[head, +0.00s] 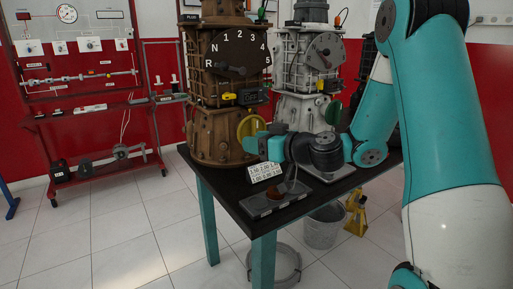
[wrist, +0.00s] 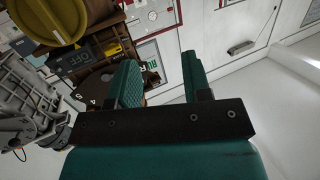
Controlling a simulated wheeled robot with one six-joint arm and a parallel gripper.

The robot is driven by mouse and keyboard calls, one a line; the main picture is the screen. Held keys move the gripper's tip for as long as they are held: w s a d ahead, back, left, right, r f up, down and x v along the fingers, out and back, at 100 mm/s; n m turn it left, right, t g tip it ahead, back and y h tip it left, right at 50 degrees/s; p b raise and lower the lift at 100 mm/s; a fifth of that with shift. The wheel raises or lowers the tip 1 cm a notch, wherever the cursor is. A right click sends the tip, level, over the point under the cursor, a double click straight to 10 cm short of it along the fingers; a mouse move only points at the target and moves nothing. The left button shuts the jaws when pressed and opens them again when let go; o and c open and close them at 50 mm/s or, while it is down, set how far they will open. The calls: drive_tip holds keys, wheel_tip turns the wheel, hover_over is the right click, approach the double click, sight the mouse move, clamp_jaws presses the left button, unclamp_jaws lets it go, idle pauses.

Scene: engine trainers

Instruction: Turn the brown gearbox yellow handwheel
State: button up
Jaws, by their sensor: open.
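The brown gearbox (head: 208,112) stands upright on the dark table, with a dial marked N, R and numbers on its front. Its yellow handwheel (head: 249,128) is on the lower right of the front, partly hidden behind my gripper (head: 260,144). In the wrist view the yellow handwheel (wrist: 48,20) is at the upper left, outside my fingers. My gripper (wrist: 162,78) is open there, with nothing between its two teal fingers.
A grey gearbox (head: 303,85) with a green wheel stands close on the right. A card of numbers (head: 265,171) and a shallow tray (head: 276,199) are on the table (head: 232,196) below my gripper. A bucket (head: 324,228) is under the table.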

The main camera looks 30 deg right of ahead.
drive_tip(key=d+f+m+t+h+b, duration=0.1)
drive_tip(key=d+f+m+h, duration=0.15)
drive_tip(key=d, duration=0.35)
drive_tip(key=d+f+m+t+h, duration=0.1)
drive_tip(key=d+f+t+h, duration=0.1)
drive_tip(key=d+h, duration=0.3)
drive_tip(key=y+p, duration=0.1)
drive_tip(key=p, duration=0.9)
approach(257, 127)
drive_tip(key=w, duration=0.9)
drive_tip(key=shift+a+r, duration=0.1)
drive_tip(key=shift+w, duration=0.35)
drive_tip(key=shift+m, duration=0.25)
clamp_jaws()
